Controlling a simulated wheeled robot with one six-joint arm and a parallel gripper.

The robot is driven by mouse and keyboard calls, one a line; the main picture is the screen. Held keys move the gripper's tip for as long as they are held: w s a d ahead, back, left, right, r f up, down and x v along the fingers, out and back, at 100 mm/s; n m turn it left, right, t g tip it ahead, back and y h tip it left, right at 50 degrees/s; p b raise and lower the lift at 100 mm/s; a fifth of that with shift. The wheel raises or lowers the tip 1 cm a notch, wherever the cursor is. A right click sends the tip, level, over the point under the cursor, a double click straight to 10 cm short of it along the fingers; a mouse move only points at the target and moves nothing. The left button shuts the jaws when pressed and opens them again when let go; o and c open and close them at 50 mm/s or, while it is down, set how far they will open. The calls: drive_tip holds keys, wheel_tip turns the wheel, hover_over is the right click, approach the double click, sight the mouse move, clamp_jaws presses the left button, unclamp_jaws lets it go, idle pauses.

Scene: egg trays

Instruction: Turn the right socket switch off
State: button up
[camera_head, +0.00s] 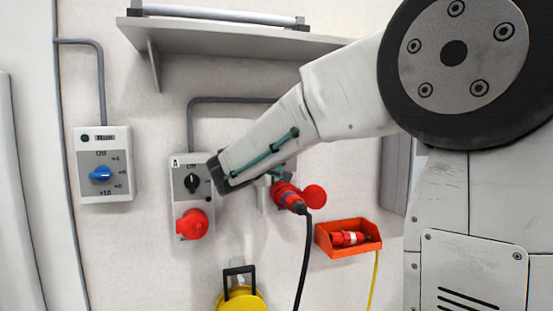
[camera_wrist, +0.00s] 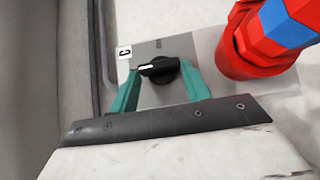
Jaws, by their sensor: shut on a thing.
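The right socket box (camera_head: 265,197) is on the wall, mostly hidden behind my arm in the head view. In the wrist view its grey face (camera_wrist: 150,95) carries a black rotary switch (camera_wrist: 166,70) with a white mark pointing left. My gripper (camera_wrist: 160,74) has its two green fingers on either side of this switch and is shut on it. In the head view, my gripper (camera_head: 276,172) reaches to the box and the switch is hidden. A red and blue plug (camera_head: 288,198) with a black cable sits in this socket; it also shows in the wrist view (camera_wrist: 268,35).
A second socket box (camera_head: 178,211) with a black switch and red cover is close left. A box with a blue knob (camera_head: 101,173) is farther left. An orange bin (camera_head: 347,251) holds a red plug at lower right. A shelf (camera_head: 230,39) is above, a yellow object (camera_head: 241,299) below.

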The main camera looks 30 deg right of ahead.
drive_tip(key=shift+c, duration=0.2)
drive_tip(key=o, duration=1)
drive_tip(key=v, duration=0.7)
drive_tip(key=shift+s+a, duration=0.25)
drive_tip(key=shift+a, duration=0.1)
